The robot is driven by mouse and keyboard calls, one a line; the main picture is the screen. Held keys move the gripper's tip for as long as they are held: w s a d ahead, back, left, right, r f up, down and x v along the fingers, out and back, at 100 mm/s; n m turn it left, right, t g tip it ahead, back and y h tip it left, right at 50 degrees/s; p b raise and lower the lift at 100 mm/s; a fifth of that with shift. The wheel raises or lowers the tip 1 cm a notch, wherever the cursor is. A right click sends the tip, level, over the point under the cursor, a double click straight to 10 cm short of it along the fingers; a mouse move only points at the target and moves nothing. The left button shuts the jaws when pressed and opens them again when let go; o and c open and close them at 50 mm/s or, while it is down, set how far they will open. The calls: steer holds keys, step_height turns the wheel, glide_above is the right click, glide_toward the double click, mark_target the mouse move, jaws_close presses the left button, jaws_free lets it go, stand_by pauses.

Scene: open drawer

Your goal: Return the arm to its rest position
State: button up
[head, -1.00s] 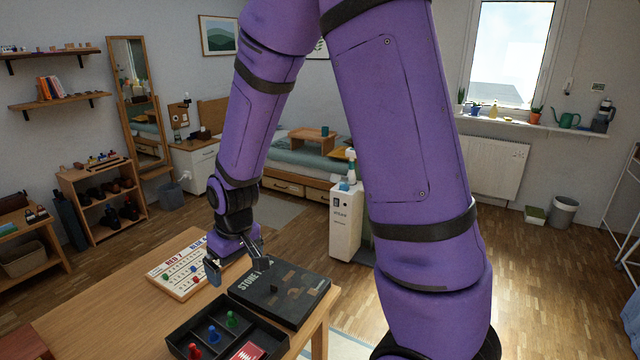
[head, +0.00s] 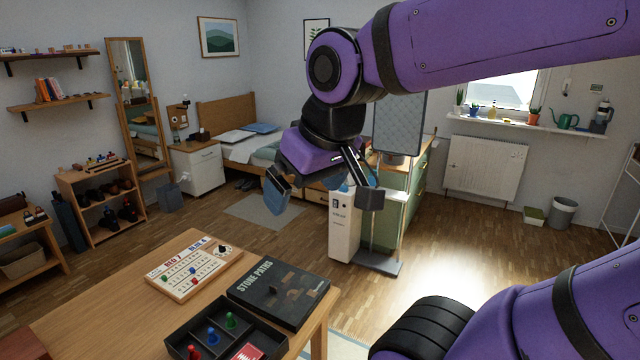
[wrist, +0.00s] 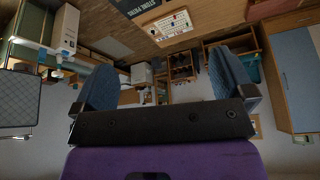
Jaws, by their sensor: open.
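My gripper (head: 318,198) is raised in the middle of the head view, well above the floor and beyond the table's far right edge. Its two blue-padded fingers are wide apart with nothing between them. In the wrist view the open fingers (wrist: 165,85) frame the room, which appears upside down. My purple arm is folded back toward the upper right, with a bent joint above the gripper.
The wooden table (head: 120,300) holds a score board (head: 195,268), a black game box (head: 280,292) and an open black tray (head: 252,322) with pawns. A white bin-like unit (head: 343,235) and a green cabinet (head: 415,195) stand behind the gripper. Floor at right is clear.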

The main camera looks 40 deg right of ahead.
steer(key=s, duration=0.1)
steer(key=s+r, duration=0.1)
steer(key=shift+s+d, duration=0.2)
steer(key=shift+s, duration=0.1)
